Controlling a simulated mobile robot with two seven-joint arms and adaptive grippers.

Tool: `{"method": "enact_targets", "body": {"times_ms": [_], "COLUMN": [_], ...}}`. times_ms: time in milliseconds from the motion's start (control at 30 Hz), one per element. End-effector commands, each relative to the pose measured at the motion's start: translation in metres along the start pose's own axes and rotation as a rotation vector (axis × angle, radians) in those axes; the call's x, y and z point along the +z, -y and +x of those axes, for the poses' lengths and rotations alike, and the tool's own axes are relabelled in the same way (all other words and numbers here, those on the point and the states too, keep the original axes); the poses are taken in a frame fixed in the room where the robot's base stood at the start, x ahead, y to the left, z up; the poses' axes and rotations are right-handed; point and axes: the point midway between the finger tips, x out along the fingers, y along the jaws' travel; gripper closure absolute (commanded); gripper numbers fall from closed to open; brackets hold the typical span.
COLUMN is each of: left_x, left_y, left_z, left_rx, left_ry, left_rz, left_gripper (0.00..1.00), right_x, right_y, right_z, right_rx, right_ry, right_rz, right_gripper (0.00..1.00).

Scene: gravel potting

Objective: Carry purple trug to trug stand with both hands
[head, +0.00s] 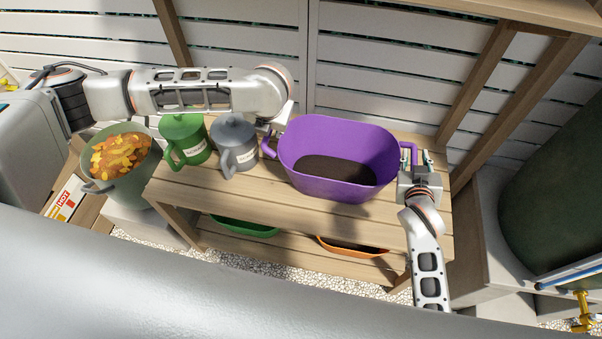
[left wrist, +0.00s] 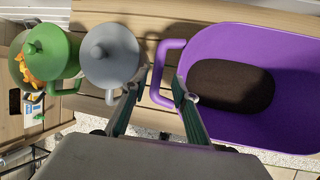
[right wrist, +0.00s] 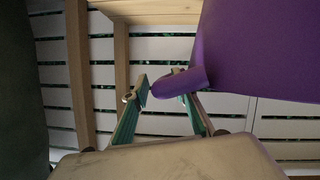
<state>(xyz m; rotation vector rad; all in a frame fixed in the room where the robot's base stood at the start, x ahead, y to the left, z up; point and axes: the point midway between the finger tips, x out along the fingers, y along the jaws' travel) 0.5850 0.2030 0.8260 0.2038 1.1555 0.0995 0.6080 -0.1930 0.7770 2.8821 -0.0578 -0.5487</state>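The purple trug (head: 340,142), with dark soil inside, is upright at the right end of the slatted wooden bench (head: 262,203). My left gripper (head: 268,130) is at its left handle. In the left wrist view the open fingers (left wrist: 160,84) stand either side of that handle (left wrist: 155,72), with a gap showing. My right gripper (head: 418,165) is at the right handle (head: 409,148). In the right wrist view its fingers (right wrist: 160,85) are apart, with the purple handle (right wrist: 180,84) between them, close to the right finger. I cannot pick out a separate trug stand.
A grey lidded can (head: 234,140) and a green lidded can (head: 184,137) stand left of the trug, close to my left arm. A pot of orange pieces (head: 122,160) is further left. Green and orange trays sit on the lower shelf. A dark green barrel (head: 560,185) is at the right.

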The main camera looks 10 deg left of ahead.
Motion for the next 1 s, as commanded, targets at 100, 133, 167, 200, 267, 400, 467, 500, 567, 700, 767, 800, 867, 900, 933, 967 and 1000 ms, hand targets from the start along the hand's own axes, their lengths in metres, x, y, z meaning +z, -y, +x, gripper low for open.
{"method": "enact_targets", "body": {"times_ms": [100,133,167,200,267,400,467,500,567,700,767,800,867,900,933,967,1000], "left_x": [0.001,0.001,0.001,0.0,0.0,0.0,0.0,0.0,0.0,0.0,0.0,0.0,0.0,0.0,0.0,0.0,0.0], "left_y": [0.0,0.0,0.0,-0.001,-0.001,-0.001,-0.001,-0.001,-0.001,-0.001,-0.001,-0.001,-0.001,-0.001,-0.001,-0.001,-0.001], "left_z": [-0.013,-0.016,-0.018,-0.02,-0.022,-0.023,-0.023,-0.023,-0.023,-0.023,-0.023,-0.023,-0.023,-0.023,-0.023,-0.023,-0.023], "left_rx": [0.001,0.001,0.001,0.001,0.002,0.003,0.003,0.003,0.003,0.003,0.003,0.003,0.003,0.003,0.003,0.003,0.003], "left_ry": [0.001,0.001,0.001,0.0,0.001,0.001,0.0,0.0,0.0,0.0,0.0,0.0,0.0,0.0,0.0,0.0,0.0], "left_rz": [0.001,0.0,-0.001,-0.001,0.0,-0.001,-0.001,-0.001,-0.001,-0.001,-0.001,-0.001,-0.001,-0.001,-0.001,-0.001,-0.001], "left_gripper": [0.72,0.72,0.72,0.72,0.72,0.72,0.72,0.72,0.72,0.72,0.72,0.72,0.72,0.72,0.72,0.72,0.72], "right_x": [0.001,0.001,0.002,0.002,0.002,0.003,0.002,0.002,0.002,0.001,0.001,0.001,0.001,0.0,0.0,0.0,0.0], "right_y": [0.001,0.001,0.001,0.001,0.001,0.001,0.001,0.001,0.0,0.001,0.0,0.0,0.0,0.0,0.0,0.0,0.0], "right_z": [0.0,0.0,0.0,0.0,-0.002,-0.015,-0.025,-0.032,-0.042,-0.061,-0.067,-0.07,-0.074,-0.075,-0.075,-0.076,-0.076], "right_rx": [-0.002,-0.002,-0.002,-0.002,-0.002,-0.002,-0.002,-0.001,-0.001,-0.001,-0.001,0.0,0.0,0.0,0.0,0.0,0.0], "right_ry": [0.002,0.002,0.003,0.003,0.003,0.003,0.003,0.002,0.003,0.002,0.001,0.001,0.001,0.0,0.0,0.0,-0.001], "right_rz": [0.0,0.0,0.0,0.0,0.0,0.002,0.002,0.002,0.002,0.001,0.001,0.001,0.001,0.001,0.001,0.001,0.0], "right_gripper": [0.71,0.71,0.71,0.71,0.71,0.71,0.71,0.71,0.71,0.71,0.71,0.71,0.71,0.71,0.71,0.71,0.71]}}
